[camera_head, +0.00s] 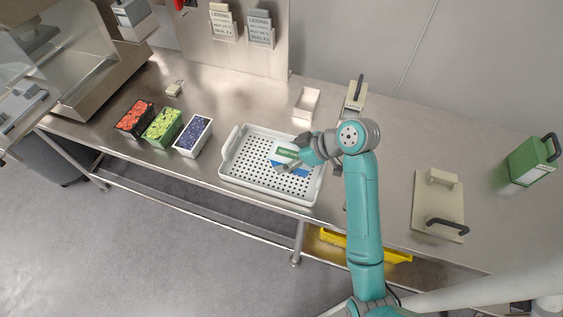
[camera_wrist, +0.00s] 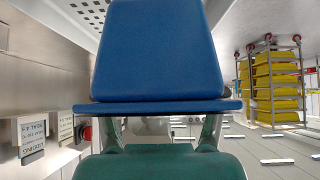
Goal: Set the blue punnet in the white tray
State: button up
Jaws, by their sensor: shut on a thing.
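The white tray (camera_head: 229,152) is a shallow perforated tray with raised rims near the front of the steel bench. My gripper (camera_head: 296,160) is over the tray's right part, shut on the blue punnet (camera_head: 301,172). In the head view the punnet is partly hidden by my gripper, and a green and white patch shows beside it. In the wrist view the blue punnet (camera_wrist: 160,50) fills the upper middle, with its rim toward my gripper, and a perforated surface (camera_wrist: 88,10) shows at the upper left. I cannot tell whether the punnet touches the tray floor.
Left of the tray stand punnets with red (camera_head: 134,118), green (camera_head: 162,125) and dark blue contents (camera_head: 193,135). A small white box (camera_head: 307,104) is behind the tray. A board with a black handle (camera_head: 438,205) and a green container (camera_head: 532,160) are to the right.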

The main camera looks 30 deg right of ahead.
jog(key=shift+f, duration=3.1)
jog(key=shift+f, duration=0.1)
jog(key=o, duration=1.7)
jog(key=shift+c, duration=0.2)
jog(key=v, duration=1.2)
